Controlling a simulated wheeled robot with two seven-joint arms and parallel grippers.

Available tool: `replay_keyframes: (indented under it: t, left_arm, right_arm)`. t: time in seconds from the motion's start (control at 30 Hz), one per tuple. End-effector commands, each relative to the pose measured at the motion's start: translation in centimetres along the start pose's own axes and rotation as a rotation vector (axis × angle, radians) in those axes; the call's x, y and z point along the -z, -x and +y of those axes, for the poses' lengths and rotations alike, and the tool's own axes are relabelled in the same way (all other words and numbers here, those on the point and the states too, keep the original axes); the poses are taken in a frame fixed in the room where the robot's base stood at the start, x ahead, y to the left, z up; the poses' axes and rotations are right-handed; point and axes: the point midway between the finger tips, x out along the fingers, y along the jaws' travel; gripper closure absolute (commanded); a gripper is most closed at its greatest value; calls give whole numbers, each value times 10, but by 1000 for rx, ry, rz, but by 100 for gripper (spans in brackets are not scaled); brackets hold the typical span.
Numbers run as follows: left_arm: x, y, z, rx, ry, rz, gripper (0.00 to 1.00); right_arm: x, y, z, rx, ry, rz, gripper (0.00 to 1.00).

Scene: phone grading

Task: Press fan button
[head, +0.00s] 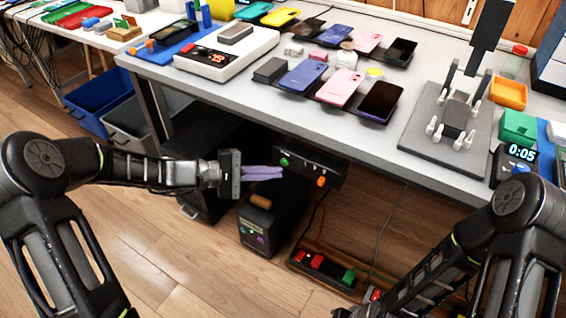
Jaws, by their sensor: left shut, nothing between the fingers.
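A black control panel (308,164) hangs under the table's front edge. It carries a green button (284,162) on its left and an orange knob or button (321,181) on its right. I cannot read which one is the fan button. My left gripper (281,173), with purple fingers, is shut and empty. Its tips appear just below the green button; I cannot tell whether they touch the panel. My right arm (430,275) comes in at the lower right, and its gripper fingers are not in view.
The grey table (235,88) holds several phones, a white box (228,52), a fixture (455,122) and a timer (515,160) showing 0:05. Below stand a black box (258,222) with a brown handle, a power strip (322,268) and a blue bin (98,103).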

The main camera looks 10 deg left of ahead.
Motion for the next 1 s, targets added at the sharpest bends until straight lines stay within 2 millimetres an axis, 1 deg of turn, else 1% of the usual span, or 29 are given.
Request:
replay_keyframes:
  t: [0.33, 0.47, 0.9, 1.0]
  left_arm:
    - [-1, 1, -1, 0, 1, 0, 100]
    - [-3, 5, -4, 1, 2, 1, 100]
    - [-26, 36, -26, 1, 2, 2, 100]
    - [-30, 41, -29, 0, 1, 0, 100]
  right_arm:
    - [0, 0, 0, 0, 0, 0, 64]
    - [0, 1, 0, 0, 0, 0, 64]
    - [0, 8, -3, 0, 0, 0, 64]
    - [0, 8, -3, 0, 0, 0, 64]
